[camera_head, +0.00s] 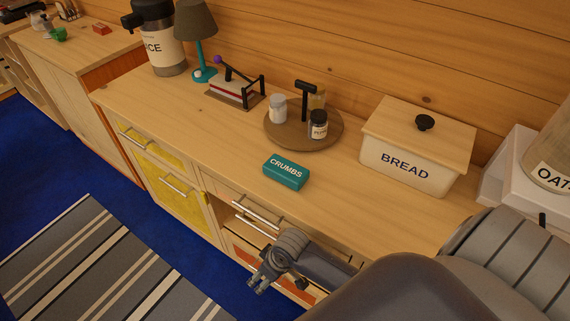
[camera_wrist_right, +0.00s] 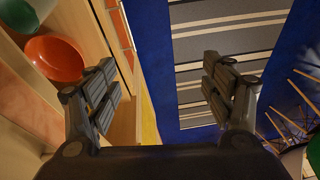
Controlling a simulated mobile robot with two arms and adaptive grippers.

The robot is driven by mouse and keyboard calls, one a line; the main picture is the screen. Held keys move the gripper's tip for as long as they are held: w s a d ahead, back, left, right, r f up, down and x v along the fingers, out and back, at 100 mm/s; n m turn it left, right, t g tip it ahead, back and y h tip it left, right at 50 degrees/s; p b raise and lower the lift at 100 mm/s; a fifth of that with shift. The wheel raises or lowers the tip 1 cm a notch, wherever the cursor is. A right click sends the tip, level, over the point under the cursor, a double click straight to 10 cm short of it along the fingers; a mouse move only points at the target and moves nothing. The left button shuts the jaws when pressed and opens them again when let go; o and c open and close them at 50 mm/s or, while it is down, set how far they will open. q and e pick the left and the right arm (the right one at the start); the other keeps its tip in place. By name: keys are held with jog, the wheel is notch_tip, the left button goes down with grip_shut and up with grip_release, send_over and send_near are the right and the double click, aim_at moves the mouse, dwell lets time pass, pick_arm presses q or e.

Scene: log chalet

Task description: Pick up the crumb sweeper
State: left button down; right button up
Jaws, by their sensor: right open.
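The crumb sweeper is a small teal block marked CRUMBS (camera_head: 286,172). It lies on the wooden counter near its front edge in the head view. My right gripper (camera_head: 262,282) is in front of the counter, below the top and apart from the sweeper. In the right wrist view my right gripper (camera_wrist_right: 162,95) has its two fingers wide apart with nothing between them. The sweeper does not show in that view. My left gripper is not in view.
Behind the sweeper is a round wooden tray (camera_head: 279,138) with jars. A bread box (camera_head: 410,165) stands to the right, a napkin holder (camera_head: 236,88) and lamp (camera_head: 197,40) at the back left. The counter left of the sweeper is clear. An orange bowl (camera_wrist_right: 54,59) is beside the gripper.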

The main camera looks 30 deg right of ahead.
notch_tip(320, 180, up, 13)
jog(key=w+a+n+p, duration=0.2)
jog(key=a, duration=0.1)
notch_tip(320, 180, up, 19)
jog(key=m+g+h, duration=0.1)
jog(key=g+h, duration=0.1)
jog(key=g, duration=0.1)
send_over(286, 167)
jog(key=f+p, duration=0.1)
jog(key=f, duration=0.4)
jog(key=shift+a+f, duration=0.2)
notch_tip(286, 167, down, 4)
jog(key=shift+d+f+p, duration=0.1)
jog(key=shift+d+p, duration=0.05)
jog(key=shift+p, duration=0.8)
jog(key=shift+f, duration=0.5)
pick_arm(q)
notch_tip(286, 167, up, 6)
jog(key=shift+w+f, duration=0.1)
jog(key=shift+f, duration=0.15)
pick_arm(e)
jog(key=c, duration=1.2)
